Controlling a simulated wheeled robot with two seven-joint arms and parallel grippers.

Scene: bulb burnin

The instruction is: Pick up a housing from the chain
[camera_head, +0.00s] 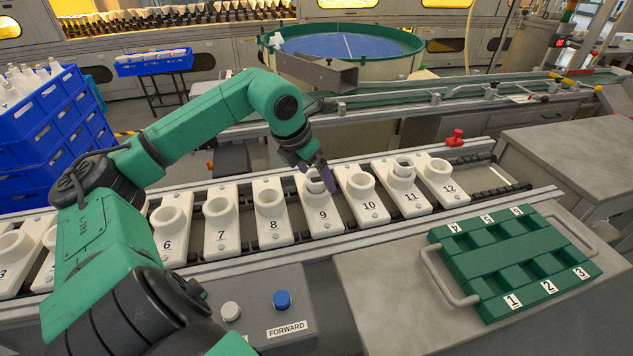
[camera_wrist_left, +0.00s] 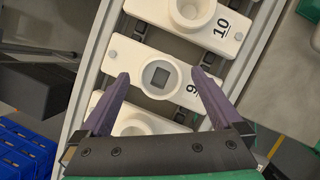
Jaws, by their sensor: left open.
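White numbered housings with round sockets sit in a row on the chain (camera_head: 476,158), among them 8 (camera_head: 272,224), 10 (camera_head: 370,208), 11 (camera_head: 409,199) and 12 (camera_head: 446,189). My left gripper (camera_head: 318,178) is open and empty at housing 9 (camera_head: 323,217), partly covering its socket. In the left wrist view, housing 9 (camera_wrist_left: 141,62) lies between the two spread fingers (camera_wrist_left: 160,76), and a grey square shows inside its socket. I cannot tell how far above it the fingertips are. Housing 10 (camera_wrist_left: 213,33) is beside it. My right gripper is out of view.
A green tray (camera_head: 497,259) with numbered, empty-looking compartments and handles lies on the right counter. A control box (camera_head: 262,312) with a blue button (camera_head: 282,299) stands in front of the chain. Blue crates (camera_head: 45,130) are stacked at the left.

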